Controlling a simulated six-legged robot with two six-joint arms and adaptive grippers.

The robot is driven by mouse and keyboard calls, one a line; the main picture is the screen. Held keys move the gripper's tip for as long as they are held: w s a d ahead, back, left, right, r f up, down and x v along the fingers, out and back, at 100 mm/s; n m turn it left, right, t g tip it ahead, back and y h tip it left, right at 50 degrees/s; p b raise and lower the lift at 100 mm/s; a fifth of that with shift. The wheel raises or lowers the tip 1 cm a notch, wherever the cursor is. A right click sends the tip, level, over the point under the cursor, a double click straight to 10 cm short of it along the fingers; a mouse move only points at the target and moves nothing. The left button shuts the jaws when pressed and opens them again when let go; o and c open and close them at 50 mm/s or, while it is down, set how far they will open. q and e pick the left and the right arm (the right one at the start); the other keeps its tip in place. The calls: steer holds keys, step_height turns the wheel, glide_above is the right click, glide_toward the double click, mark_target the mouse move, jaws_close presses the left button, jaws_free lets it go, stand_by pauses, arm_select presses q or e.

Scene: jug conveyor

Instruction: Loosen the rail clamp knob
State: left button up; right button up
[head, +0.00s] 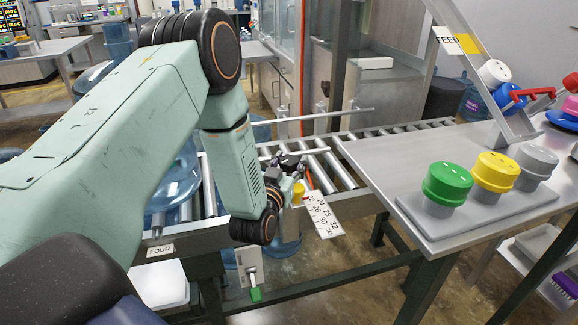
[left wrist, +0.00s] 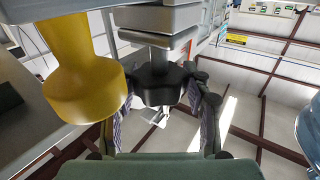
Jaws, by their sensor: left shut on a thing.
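My left gripper (head: 287,165) is at the front side of the roller conveyor, beside the scale plate (head: 323,215). In the left wrist view a black rail clamp knob (left wrist: 158,84) hangs below a grey block (left wrist: 158,20). The fingers of my left gripper (left wrist: 163,104) stand on both sides of this knob and are shut on it. A larger yellow knob (left wrist: 84,84) is just left of it, apart from the knob held; it also shows in the head view (head: 298,193). In the head view the black knob cannot be told from the dark fingers. My right gripper is out of view.
Thin guide rails (head: 318,117) run over the rollers (head: 338,168). A blue jug (head: 180,180) is partly hidden behind my left arm. On the right, a grey table (head: 400,160) bears a tray with green, yellow and grey caps (head: 447,183). A green-tipped lever (head: 254,292) hangs below the conveyor.

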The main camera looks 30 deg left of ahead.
arm_select(q)
steer(key=shift+n+g+y+b, duration=0.6)
steer(key=shift+n+y, duration=0.3)
steer(key=shift+y, duration=0.5)
steer(key=o, duration=1.2)
steer(key=shift+w+f, duration=0.1)
steer(key=v, duration=1.2)
steer(key=shift+a, duration=0.1)
